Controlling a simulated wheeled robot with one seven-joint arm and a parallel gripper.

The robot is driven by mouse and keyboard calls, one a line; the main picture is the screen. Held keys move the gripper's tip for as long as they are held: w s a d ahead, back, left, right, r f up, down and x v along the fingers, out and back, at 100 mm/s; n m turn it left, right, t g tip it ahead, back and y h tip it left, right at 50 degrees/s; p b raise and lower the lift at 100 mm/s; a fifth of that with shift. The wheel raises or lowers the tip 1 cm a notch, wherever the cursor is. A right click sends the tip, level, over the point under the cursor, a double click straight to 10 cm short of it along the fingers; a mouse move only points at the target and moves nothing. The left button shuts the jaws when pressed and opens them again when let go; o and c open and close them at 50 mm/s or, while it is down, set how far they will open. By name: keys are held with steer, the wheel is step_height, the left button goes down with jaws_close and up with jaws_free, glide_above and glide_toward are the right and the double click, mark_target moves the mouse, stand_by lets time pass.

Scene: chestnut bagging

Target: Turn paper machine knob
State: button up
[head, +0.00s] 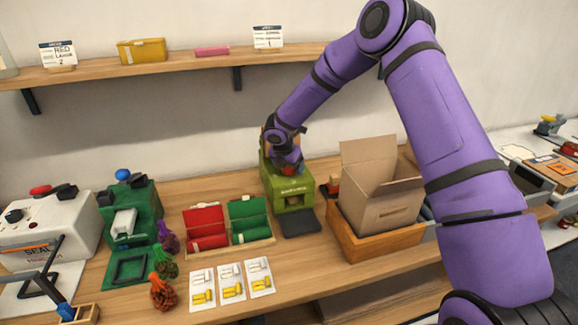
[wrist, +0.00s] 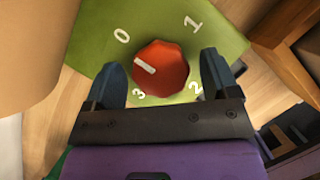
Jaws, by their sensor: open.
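The green paper machine (head: 292,189) stands at the back of the table in the head view, and its top face (wrist: 205,25) fills much of the wrist view. Its red knob (wrist: 172,60) has a white pointer mark aimed left, between the printed 0 and 3. In the head view a bit of red, apparently the knob (head: 289,170), shows under my wrist. My gripper (wrist: 162,64) is open, with one finger on each side of the knob. I cannot tell whether the fingers touch it. In the head view my gripper (head: 287,163) is mostly hidden by the wrist.
An open cardboard box (head: 378,205) in a wooden tray (head: 372,245) stands close right of the machine. Red and green rolls in a holder (head: 262,235) lie to its left. A wall shelf (head: 190,63) runs behind. Net bags and yellow-and-white cards lie in front.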

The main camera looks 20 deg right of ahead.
steer(key=c, duration=0.9)
steer(key=shift+m, duration=0.3)
steer(key=m+g+h, duration=0.1)
steer(key=m, duration=0.2)
steer(key=shift+a+m, duration=0.1)
steer(key=shift+m, duration=0.2)
steer(key=m+g, duration=0.2)
steer(key=m, duration=0.2)
steer(key=shift+w, duration=0.15)
steer(key=m+g, duration=0.1)
steer(key=m, duration=0.4)
steer(key=shift+g, duration=0.4)
steer(key=shift+w+m+g+y, duration=0.1)
steer(key=shift+m+g+y, duration=0.2)
steer(key=shift+m, duration=0.85)
steer(key=shift+m+g+y, duration=0.2)
steer(key=shift+m+g, duration=0.2)
steer(key=shift+m, duration=0.75)
